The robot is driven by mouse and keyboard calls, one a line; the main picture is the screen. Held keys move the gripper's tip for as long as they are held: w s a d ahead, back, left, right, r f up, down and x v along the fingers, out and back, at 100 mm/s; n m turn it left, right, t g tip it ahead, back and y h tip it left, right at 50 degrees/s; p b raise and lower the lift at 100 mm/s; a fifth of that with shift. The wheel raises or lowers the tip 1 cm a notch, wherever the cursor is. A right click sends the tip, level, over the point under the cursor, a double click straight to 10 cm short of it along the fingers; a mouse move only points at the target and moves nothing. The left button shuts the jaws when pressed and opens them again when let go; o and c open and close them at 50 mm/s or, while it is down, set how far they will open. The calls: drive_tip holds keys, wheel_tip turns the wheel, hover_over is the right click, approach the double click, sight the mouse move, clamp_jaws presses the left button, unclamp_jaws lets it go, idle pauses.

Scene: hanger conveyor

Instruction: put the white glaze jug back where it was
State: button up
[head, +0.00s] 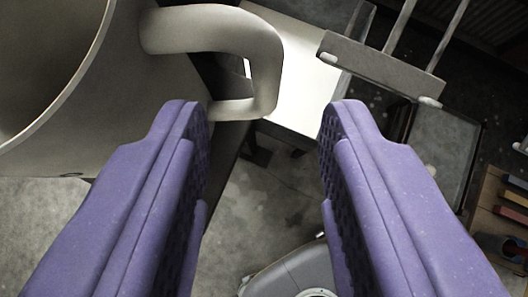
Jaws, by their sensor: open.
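A large pale grey-white jug (115,125) fills the upper left of the head view, very close to the camera. I take it to be the white glaze jug. Its round open mouth faces left, and its thick loop handle (263,55) sticks out to the right. The jug's left part is cut off by the frame.
A white flat surface (300,85) lies behind the handle. A grey bar with two rods (378,68) is at the upper right, by a dark framed panel (442,145). A wooden rack (492,205) with coloured pieces is at the right edge. Grey floor (262,205) shows between the fingers.

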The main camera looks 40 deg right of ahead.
drive_tip(key=p+v, duration=0.3)
drive_tip(key=v, duration=0.4)
drive_tip(key=shift+s+r+p, duration=0.25)
drive_tip(key=shift+p, duration=0.05)
drive_tip(key=shift+a, duration=0.2)
